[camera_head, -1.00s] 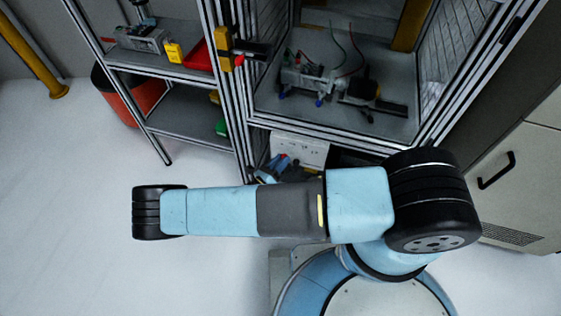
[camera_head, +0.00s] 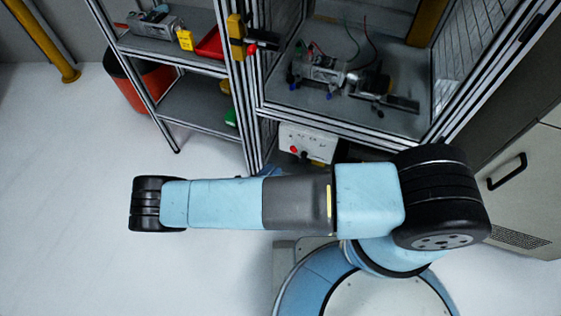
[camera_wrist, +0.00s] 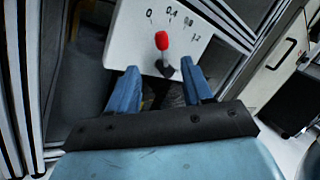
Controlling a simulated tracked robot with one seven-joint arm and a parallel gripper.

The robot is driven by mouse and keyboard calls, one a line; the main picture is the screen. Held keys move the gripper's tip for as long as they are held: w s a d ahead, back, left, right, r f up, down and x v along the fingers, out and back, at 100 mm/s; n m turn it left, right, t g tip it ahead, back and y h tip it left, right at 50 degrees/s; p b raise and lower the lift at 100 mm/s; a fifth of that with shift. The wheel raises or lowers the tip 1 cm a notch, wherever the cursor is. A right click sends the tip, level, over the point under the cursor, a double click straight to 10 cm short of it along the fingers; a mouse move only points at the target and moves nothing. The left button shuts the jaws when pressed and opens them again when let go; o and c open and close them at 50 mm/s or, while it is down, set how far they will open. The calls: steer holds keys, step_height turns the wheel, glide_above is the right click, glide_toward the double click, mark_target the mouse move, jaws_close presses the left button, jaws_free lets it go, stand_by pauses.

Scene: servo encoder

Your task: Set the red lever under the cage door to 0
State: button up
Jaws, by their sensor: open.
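In the wrist view a white panel (camera_wrist: 120,40) carries a red-knobbed lever (camera_wrist: 161,41) on a dark base. Marks 0, 0.4, 0.8 and 1.2 run in an arc from upper left to right. The knob shows just below the marks, between 0 and 0.4; its exact setting is unclear. My gripper (camera_wrist: 159,68) is open, its two blue fingers apart on either side of the lever's base in the picture, with nothing held. In the head view the panel (camera_head: 313,139) sits below the cage, with a small red knob at its left; my arm hides most of the gripper.
The cage floor (camera_head: 385,121) above the panel bears a motor assembly (camera_head: 322,68). A yellow-and-red switch (camera_head: 236,37) is on the cage post. Left stand a grey shelf (camera_head: 190,103) and a red bin (camera_head: 140,88). A beige cabinet (camera_head: 522,190) stands right. Open floor lies left.

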steer(key=shift+v, duration=1.95)
